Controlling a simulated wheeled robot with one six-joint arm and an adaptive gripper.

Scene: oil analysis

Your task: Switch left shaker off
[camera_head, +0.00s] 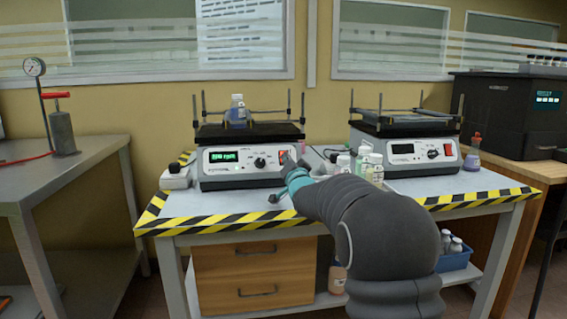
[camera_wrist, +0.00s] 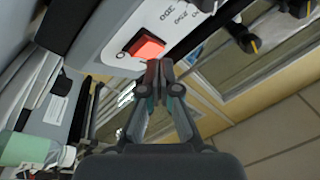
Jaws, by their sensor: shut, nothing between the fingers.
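The left shaker (camera_head: 240,165) stands on the left part of the striped table, with its green display lit. A flask with blue liquid (camera_head: 237,111) stands on its platform. The shaker's red switch (camera_wrist: 146,48) is lit in the wrist view, on the front panel near a dial. My gripper (camera_wrist: 159,66) is shut and empty, its fingertips at the lower right edge of the switch; I cannot tell whether they touch it. In the head view my arm reaches to the right end of the shaker's panel and partly hides the switch (camera_head: 284,156).
The right shaker (camera_head: 410,152) has a dark display and a red switch. Several bottles (camera_head: 365,160) stand between the two shakers, close to my arm. A flask with purple liquid (camera_head: 473,156) stands at the right. The table's front left is mostly clear.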

